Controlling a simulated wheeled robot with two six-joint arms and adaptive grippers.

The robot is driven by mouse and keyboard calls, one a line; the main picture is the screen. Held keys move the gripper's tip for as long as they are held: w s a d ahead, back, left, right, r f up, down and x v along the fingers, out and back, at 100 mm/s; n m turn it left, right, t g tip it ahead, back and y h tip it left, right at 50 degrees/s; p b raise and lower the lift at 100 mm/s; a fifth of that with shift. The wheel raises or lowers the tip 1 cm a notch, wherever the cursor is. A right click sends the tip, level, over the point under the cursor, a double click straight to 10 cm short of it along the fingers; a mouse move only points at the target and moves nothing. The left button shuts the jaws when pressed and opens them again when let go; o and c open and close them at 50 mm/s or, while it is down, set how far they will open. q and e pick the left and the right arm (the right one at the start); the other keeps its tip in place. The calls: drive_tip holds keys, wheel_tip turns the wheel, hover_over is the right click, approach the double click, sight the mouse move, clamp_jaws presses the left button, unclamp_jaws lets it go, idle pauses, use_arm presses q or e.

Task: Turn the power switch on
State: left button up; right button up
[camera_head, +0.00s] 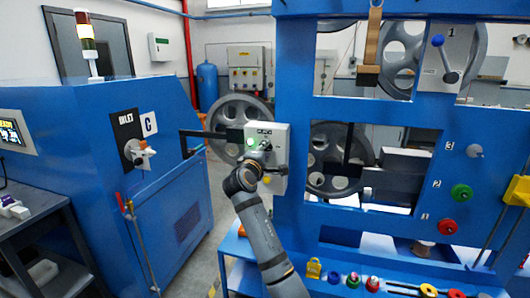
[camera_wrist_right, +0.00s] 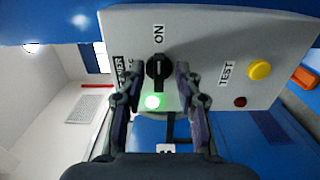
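The power switch (camera_wrist_right: 157,66) is a black rotary knob on a grey control box (camera_wrist_right: 215,45), with an ON label above it in the right wrist view. A green lamp (camera_wrist_right: 152,102) glows just below the knob. My right gripper (camera_wrist_right: 158,72) has its two fingers apart, one on each side of the knob; I cannot tell whether they touch it. In the head view my right gripper (camera_head: 258,158) is at the front of the control box (camera_head: 280,136), hiding part of it. The exact setting of the knob is unclear. My left gripper is not in view.
A yellow TEST button (camera_wrist_right: 260,69) and a dark red lamp (camera_wrist_right: 240,102) are beside the switch. The box is on a blue frame (camera_head: 294,60) with large wheels behind. A blue machine (camera_head: 80,140) stands left, with a floor gap between.

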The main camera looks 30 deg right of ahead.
drive_tip(key=v, duration=0.7)
drive_tip(key=shift+s+a, duration=0.15)
drive_tip(key=shift+s, duration=0.05)
